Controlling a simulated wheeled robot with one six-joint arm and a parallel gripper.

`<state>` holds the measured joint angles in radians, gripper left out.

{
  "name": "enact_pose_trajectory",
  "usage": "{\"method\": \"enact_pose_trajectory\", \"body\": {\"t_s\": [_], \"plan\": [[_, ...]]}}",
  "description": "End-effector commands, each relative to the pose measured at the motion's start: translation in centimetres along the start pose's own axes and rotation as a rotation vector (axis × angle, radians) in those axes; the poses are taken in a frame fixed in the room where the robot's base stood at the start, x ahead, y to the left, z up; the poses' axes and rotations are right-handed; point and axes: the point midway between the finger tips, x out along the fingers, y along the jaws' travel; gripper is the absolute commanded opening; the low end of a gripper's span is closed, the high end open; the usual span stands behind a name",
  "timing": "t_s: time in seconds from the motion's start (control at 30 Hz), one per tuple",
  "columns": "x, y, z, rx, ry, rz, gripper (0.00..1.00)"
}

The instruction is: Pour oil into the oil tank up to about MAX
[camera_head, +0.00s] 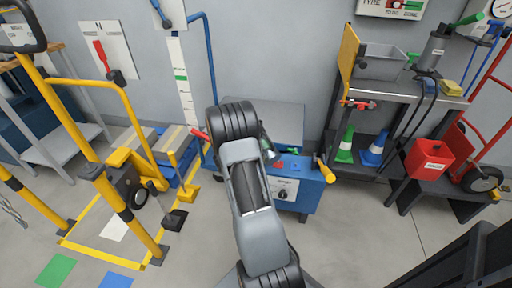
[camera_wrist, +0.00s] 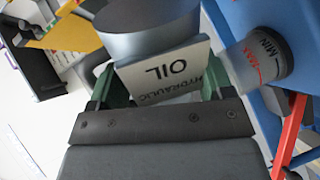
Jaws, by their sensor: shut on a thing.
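In the wrist view, my gripper (camera_wrist: 158,88) is shut on the oil container (camera_wrist: 150,36), a grey rounded body with a pale block lettered HYDRAULIC OIL between the green-padded fingers. The lettering is upside down in this view. Just right of it is the oil tank (camera_wrist: 258,66), a grey translucent cylinder marked MIN and MAX (MAX in red), set against a blue body. The container and tank look close; I cannot tell whether they touch. No stream of oil shows, and the level is unclear. In the head view, my arm mostly hides the gripper and container over the blue unit (camera_head: 300,196).
A red lever (camera_wrist: 290,138) stands close right of my gripper in the wrist view. In the head view, a yellow handle (camera_head: 325,170) juts from the blue unit. Yellow rails (camera_head: 85,150) stand left, and a dark shelf (camera_head: 395,92) with cones and a red bin (camera_head: 428,160) stands right.

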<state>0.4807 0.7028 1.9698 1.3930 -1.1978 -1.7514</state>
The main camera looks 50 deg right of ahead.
Motion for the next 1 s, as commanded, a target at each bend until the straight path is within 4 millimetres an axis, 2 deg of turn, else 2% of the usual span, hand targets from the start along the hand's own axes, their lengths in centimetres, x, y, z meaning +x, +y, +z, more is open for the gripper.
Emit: {"method": "enact_pose_trajectory", "body": {"t_s": [1.0], "plan": [[-0.22,0.79,-0.68,-0.105,-0.027,0.001,0.43]]}}
